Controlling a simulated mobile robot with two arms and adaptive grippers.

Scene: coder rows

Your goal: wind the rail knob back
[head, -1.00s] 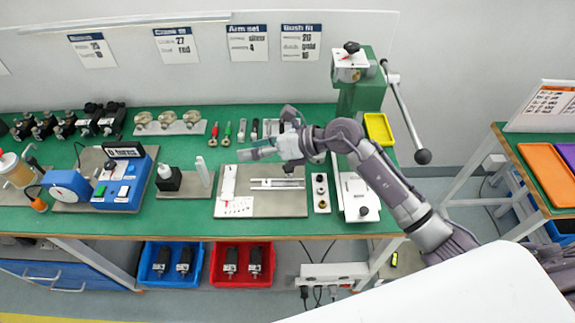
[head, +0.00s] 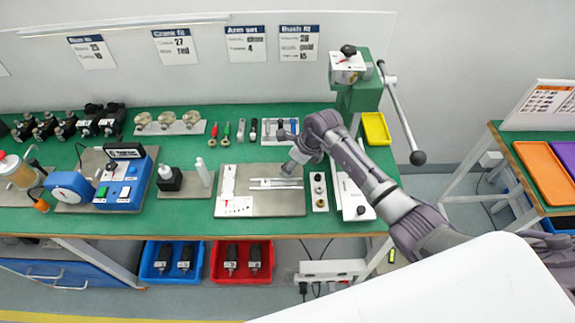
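A grey plate (head: 240,208) lies on the green bench and carries a silver rail (head: 272,184) lying crosswise. A white upright strip (head: 228,181) stands at the rail's left. I cannot make out a knob on the rail; it is too small or hidden by my gripper. My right gripper (head: 289,169) points down at the right part of the rail, at or just above it. Whether it touches anything is unclear, and its fingers are too small to tell if open or shut. My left gripper is not in view.
A white strip with round bushes (head: 320,192) and a white plate (head: 355,200) lie right of the grey plate, close to my arm. A green press (head: 362,95) with a long lever stands behind. A blue device (head: 124,190) stands at left.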

